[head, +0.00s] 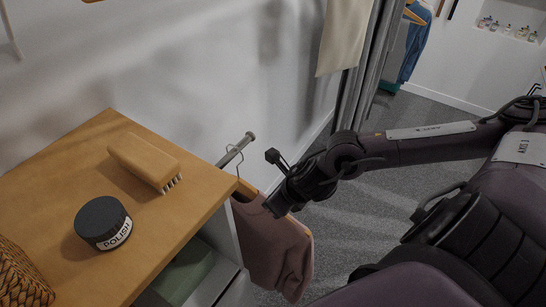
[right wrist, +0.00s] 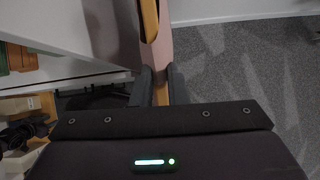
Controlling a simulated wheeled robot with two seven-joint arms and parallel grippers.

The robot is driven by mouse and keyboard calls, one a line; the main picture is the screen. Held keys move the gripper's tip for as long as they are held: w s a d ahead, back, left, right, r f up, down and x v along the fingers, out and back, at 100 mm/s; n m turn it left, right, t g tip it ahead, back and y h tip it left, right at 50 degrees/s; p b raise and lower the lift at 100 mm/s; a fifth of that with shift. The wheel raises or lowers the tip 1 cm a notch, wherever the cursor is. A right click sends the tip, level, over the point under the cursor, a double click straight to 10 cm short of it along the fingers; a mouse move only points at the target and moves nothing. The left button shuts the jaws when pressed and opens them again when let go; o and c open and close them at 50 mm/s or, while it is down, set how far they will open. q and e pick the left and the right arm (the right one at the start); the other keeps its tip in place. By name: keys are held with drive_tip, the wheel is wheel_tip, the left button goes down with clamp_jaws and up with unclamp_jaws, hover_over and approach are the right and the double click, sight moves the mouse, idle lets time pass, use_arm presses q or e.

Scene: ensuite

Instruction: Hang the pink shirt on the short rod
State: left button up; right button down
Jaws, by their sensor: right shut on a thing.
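The pink shirt (head: 272,250) hangs on a wooden hanger (head: 246,188) beside the cabinet. The short rod (head: 236,149) sticks out beyond the cabinet's far edge. The hanger's wire hook (head: 236,160) is close to the rod; I cannot tell whether it rests over it. My right gripper (head: 276,203) is at the top of the shirt, shut on the hanger. In the right wrist view the hanger (right wrist: 161,92) runs between the two fingers (right wrist: 161,84), with part of the pink shirt (right wrist: 163,55) beyond.
The wooden cabinet top (head: 60,170) holds a brush (head: 144,160), a polish tin (head: 103,222) and a woven basket (head: 20,275). Open shelves lie below it. A cream cloth (head: 342,38) hangs by the wall.

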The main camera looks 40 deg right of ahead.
drive_tip(key=shift+r, duration=0.1)
drive_tip(key=c, duration=1.3)
unclamp_jaws()
drive_tip(key=shift+c, duration=0.2)
drive_tip(key=shift+s+d+r, duration=0.2)
drive_tip(key=shift+s+r, duration=0.1)
drive_tip(key=shift+r, duration=0.15)
drive_tip(key=v, duration=0.5)
drive_tip(key=shift+r+b, duration=0.1)
drive_tip(key=shift+b, duration=0.2)
drive_tip(key=shift+s+r, duration=0.45)
drive_tip(key=shift+r, duration=0.15)
